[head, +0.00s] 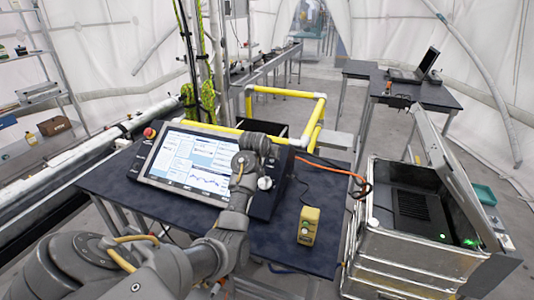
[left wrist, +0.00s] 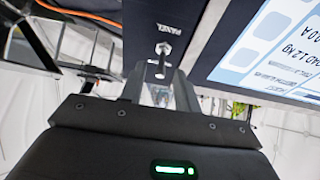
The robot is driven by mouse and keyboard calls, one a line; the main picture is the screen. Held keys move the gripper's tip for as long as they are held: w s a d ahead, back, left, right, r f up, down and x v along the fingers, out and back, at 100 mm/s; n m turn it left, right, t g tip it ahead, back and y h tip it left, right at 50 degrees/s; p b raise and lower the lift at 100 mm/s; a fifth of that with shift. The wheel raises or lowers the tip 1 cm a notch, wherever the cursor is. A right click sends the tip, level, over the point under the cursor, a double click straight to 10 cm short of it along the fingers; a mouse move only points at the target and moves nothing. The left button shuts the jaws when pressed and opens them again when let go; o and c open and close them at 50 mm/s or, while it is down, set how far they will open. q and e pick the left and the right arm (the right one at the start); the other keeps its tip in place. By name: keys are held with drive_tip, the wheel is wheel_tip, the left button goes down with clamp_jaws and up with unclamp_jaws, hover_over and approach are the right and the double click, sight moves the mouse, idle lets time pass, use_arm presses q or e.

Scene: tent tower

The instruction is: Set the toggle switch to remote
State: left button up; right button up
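The toggle switch (left wrist: 162,58) shows in the left wrist view as a small metal lever on the dark panel of a console, below an upside-down PANEL label (left wrist: 172,28). My left gripper (left wrist: 158,78) is open, with one finger on each side of the lever; I cannot tell whether either finger touches it. In the head view my left arm reaches across the console (head: 262,203) beside its lit screen (head: 190,158). The arm hides the toggle there, and the fingers cannot be made out. My right gripper is in neither view.
The console stands on a dark table (head: 310,220). A yellow handheld box (head: 308,227) stands on its right part, with an orange cable (head: 335,167) behind. A red button (head: 149,132) is at the screen's left corner. An open metal case (head: 410,245) is at right.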

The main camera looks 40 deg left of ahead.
use_arm(q)
drive_tip(key=b+v, duration=0.3)
drive_tip(key=v, duration=0.7)
drive_tip(key=shift+f, duration=0.1)
